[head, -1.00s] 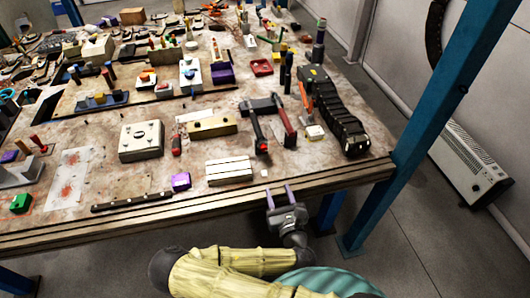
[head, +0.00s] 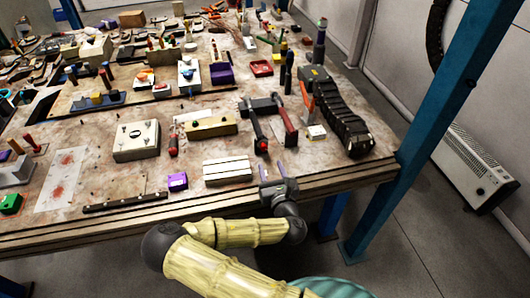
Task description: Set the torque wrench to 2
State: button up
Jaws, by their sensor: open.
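A long black tool with a red end (head: 256,132) leans on a dark rack (head: 264,104) near the table's right side; it may be the torque wrench, but I cannot tell for certain. A second tool with a dark red handle (head: 289,124) leans on the rack to its right. No scale or number is readable on either. My gripper (head: 273,169) is open and empty at the table's front edge, its two pale purple fingers pointing toward the black tool. The fingertips are apart from the tool, in front of its red end.
A ribbed white block (head: 227,171) lies left of my gripper, with a purple box (head: 178,181) further left. A black segmented chain (head: 345,125) runs along the table's right side. A blue post (head: 425,130) stands at the right corner. Bare tabletop lies around the fingers.

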aim_at(264, 149)
jog(key=p+x, duration=0.1)
jog(key=x, duration=0.7)
jog(key=shift+w, duration=0.1)
jog(key=shift+f, duration=0.1)
jog(key=c, duration=0.9)
